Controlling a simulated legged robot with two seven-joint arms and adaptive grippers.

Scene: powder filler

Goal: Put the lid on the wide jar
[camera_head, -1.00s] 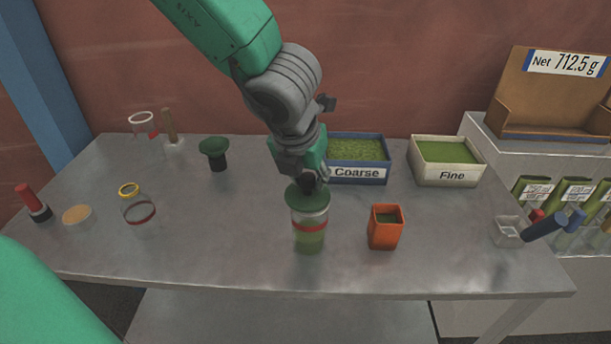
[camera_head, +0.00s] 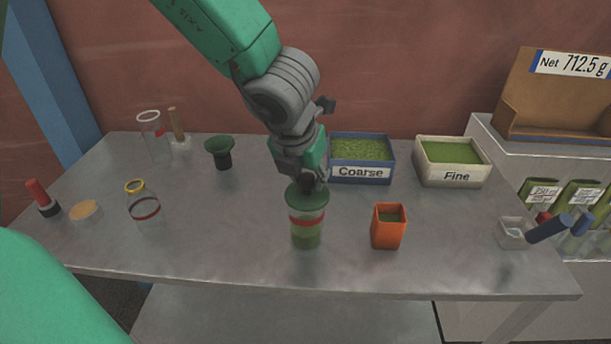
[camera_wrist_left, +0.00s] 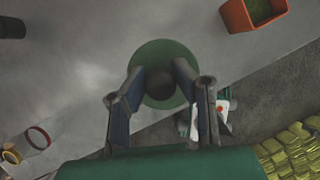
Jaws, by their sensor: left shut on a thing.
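The wide jar (camera_head: 306,232) is clear, with a red band and green powder inside, and stands upright near the table's front middle. The green lid (camera_head: 297,197) is a round disc with a dark knob, level at the jar's mouth. I cannot tell whether it is fully seated or slightly above the rim. My left gripper (camera_head: 311,182) is above the jar, pointing down, shut on the lid's knob. In the left wrist view the lid (camera_wrist_left: 150,54) lies between the two fingers and hides the jar below. My right gripper is not in view.
An orange square cup (camera_head: 388,232) stands right of the jar. The Coarse bin (camera_head: 361,172) and Fine bin (camera_head: 455,176) are behind. A dark green funnel (camera_head: 220,150), a yellow-rimmed jar (camera_head: 143,204) and a cork disc (camera_head: 85,211) are at left. The table between these and the jar is clear.

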